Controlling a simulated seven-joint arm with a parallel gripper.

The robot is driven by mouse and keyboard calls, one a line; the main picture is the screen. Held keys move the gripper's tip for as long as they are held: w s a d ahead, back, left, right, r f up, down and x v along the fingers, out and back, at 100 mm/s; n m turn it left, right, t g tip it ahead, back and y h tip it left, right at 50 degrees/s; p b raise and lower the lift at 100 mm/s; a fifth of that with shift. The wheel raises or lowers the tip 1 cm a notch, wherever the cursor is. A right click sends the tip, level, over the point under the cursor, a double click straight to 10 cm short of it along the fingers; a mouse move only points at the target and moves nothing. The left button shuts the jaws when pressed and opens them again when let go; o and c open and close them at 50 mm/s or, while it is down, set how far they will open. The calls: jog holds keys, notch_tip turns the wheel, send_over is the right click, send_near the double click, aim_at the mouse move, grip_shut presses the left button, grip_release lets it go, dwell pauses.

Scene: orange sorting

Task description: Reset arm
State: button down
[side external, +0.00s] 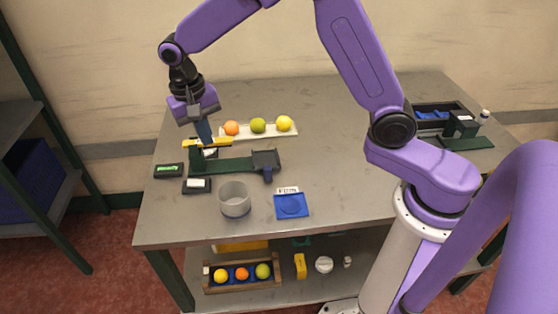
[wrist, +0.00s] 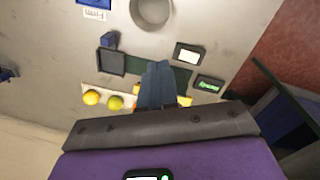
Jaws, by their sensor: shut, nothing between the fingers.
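My gripper (side external: 206,137) points down at the left part of the table (side external: 350,150), its fingers shut and empty. Its tips are close above or beside the yellow part (side external: 218,142) of a dark green device (side external: 225,166); I cannot tell whether they touch. In the wrist view, my shut fingers (wrist: 156,68) overlap the green device. A white tray (side external: 270,132) behind it holds an orange fruit (side external: 232,128), a green fruit (side external: 258,125) and a yellow fruit (side external: 284,123).
A grey cup (side external: 234,200) and blue pad (side external: 291,204) stand near the front edge. Two small display boxes (side external: 168,170) (side external: 197,185) lie left. A black bin device (side external: 440,118) is far right. The lower shelf holds a wooden fruit crate (side external: 276,266). The table's middle is clear.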

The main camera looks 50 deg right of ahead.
jog(key=s+d+r+n, duration=0.1)
jog(key=s+d+n, duration=0.2)
jog(key=s, duration=0.7)
jog(key=s+d+r+n+y, duration=0.1)
jog(key=s+d+n, duration=0.3)
jog(key=s+n, duration=0.4)
jog(key=s+d+r+n+t, duration=0.1)
jog(key=s+d+n, duration=0.3)
jog(key=s, duration=0.9)
jog(key=shift+r+n+y, duration=0.3)
jog(key=shift+r+n, duration=0.15)
jog(key=shift+n, duration=0.65)
